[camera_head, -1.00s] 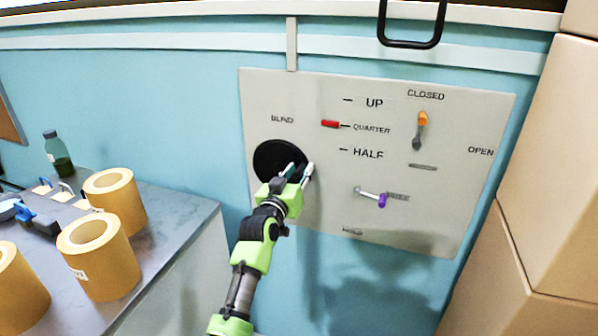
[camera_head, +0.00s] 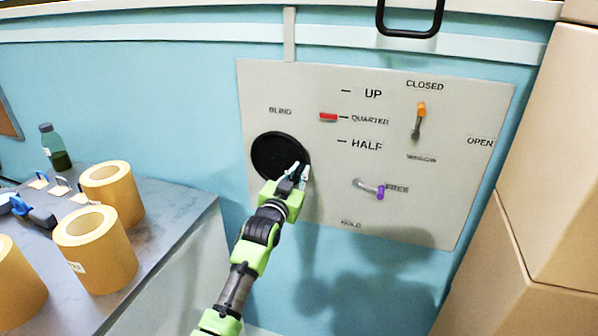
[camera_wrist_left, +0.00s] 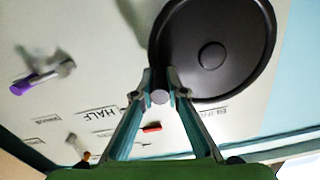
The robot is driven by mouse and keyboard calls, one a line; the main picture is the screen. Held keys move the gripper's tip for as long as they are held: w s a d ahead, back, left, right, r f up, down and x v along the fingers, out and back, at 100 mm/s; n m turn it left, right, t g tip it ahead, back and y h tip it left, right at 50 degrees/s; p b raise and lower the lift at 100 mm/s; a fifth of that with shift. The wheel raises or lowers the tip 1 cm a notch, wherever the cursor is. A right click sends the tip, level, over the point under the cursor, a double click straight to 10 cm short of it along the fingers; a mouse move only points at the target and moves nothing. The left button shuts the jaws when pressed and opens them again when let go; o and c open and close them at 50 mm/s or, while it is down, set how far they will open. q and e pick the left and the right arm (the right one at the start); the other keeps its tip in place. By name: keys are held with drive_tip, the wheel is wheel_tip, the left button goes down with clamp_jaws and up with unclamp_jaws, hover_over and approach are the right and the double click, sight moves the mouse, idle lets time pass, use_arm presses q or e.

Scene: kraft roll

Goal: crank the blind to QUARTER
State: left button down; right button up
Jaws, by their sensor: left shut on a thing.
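The blind crank is a round black disc (camera_head: 279,157) on the grey wall panel (camera_head: 300,215), under the BLIND label. It also shows large in the left wrist view (camera_wrist_left: 238,30). My left gripper (camera_head: 299,173) is at the disc's lower right edge in the head view. Its fingertips are shut on the small grey crank knob (camera_wrist_left: 159,97), which shows between them in the left wrist view. The red pointer (camera_head: 328,117) is level with the QUARTER mark (camera_head: 369,120), below UP and above HALF. My right gripper is not in view.
An orange-tipped lever (camera_head: 421,110) points up to CLOSED. A purple-tipped lever (camera_head: 380,192) points at FREE. Stacked boxes (camera_head: 550,160) stand at the right. A counter (camera_head: 170,205) at the left holds tan rolls (camera_head: 98,250) and a bottle (camera_head: 54,147).

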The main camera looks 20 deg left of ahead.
use_arm(q)
drive_tip(key=c, duration=2)
unclamp_jaws()
drive_tip(key=shift+f, duration=0.1)
drive_tip(key=s, duration=1.2)
drive_tip(key=shift+a, duration=0.2)
